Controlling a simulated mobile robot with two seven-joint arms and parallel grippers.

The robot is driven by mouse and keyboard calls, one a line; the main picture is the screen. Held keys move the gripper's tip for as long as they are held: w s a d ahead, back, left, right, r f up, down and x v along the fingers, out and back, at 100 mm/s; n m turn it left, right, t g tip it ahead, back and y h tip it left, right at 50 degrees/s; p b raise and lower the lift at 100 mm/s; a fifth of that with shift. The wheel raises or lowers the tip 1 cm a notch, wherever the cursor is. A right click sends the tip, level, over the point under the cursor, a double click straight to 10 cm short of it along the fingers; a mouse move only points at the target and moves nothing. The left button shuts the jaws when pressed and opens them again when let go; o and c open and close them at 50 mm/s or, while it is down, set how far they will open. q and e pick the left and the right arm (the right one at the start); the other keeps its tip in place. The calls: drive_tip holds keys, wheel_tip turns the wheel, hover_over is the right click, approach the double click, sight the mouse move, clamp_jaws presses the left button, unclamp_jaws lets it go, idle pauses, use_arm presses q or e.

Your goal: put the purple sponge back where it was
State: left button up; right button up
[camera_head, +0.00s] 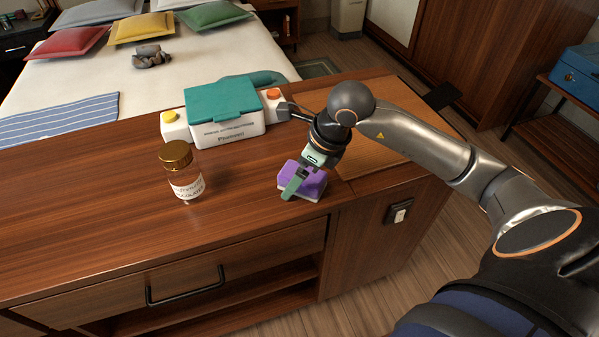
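The purple sponge (312,183), with a pale underside, is at the front of the wooden counter (245,205), right of the jar. My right gripper (303,179) reaches down over it from the upper right. One green finger lies across the sponge's left part; the other finger is mostly hidden. I cannot tell whether the fingers press on the sponge, or whether it rests on the counter or is just above it. My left gripper is not in view.
A jar with a gold lid (177,153) stands left of the sponge. Behind are a white box with a teal lid (222,101), a yellow-topped item (173,126) and an orange-topped item (272,98). The counter between jar and sponge is clear.

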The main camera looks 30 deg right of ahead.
drive_tip(key=p+v, duration=0.1)
drive_tip(key=v, duration=1.1)
drive_tip(key=shift+r+p, duration=0.2)
drive_tip(key=shift+p, duration=0.1)
drive_tip(key=shift+w, duration=0.1)
